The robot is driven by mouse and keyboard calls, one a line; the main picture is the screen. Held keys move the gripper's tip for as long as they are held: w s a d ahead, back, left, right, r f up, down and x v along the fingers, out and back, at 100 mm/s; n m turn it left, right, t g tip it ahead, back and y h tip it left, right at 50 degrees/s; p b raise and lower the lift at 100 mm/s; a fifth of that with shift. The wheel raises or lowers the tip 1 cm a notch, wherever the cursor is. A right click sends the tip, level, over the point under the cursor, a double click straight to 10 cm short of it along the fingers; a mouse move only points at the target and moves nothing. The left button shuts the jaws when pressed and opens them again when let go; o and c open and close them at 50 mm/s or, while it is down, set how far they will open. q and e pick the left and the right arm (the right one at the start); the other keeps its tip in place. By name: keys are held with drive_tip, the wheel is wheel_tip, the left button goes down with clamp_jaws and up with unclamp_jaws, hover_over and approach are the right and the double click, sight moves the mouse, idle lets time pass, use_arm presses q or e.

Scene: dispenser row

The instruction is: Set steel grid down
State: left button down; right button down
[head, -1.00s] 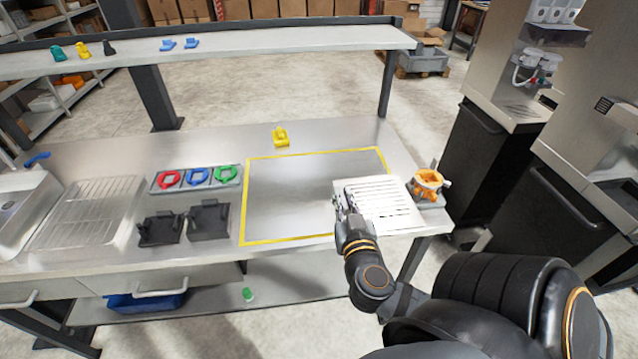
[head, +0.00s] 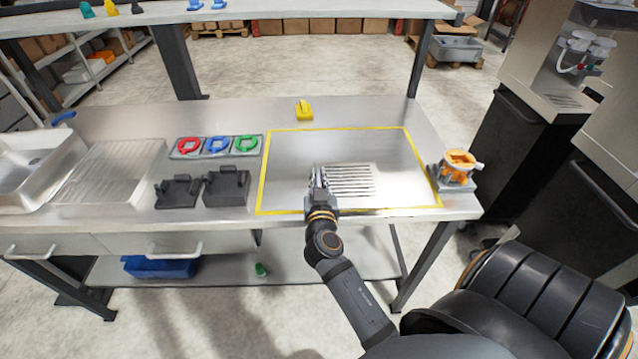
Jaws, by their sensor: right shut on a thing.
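The steel grid (head: 352,182), a pale slotted plate, is inside the yellow-outlined area (head: 385,142) on the steel worktable (head: 225,112), towards its front. My right gripper (head: 319,182) is shut on the grid's left end, with the arm coming in from the front right. The grid looks flat and low over the table; I cannot tell whether it touches the surface. My left gripper is not in view.
An orange device (head: 458,168) stands at the table's right end. A yellow block (head: 304,110) sits behind the outline. Left of the outline are black holders (head: 226,187) and a tray with red, blue and green rings (head: 217,145). The outlined area is otherwise clear.

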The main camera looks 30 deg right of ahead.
wheel_tip(320, 180, down, 2)
drive_tip(key=shift+f, duration=0.1)
drive_tip(key=shift+f, duration=0.1)
drive_tip(key=c, duration=1.4)
unclamp_jaws()
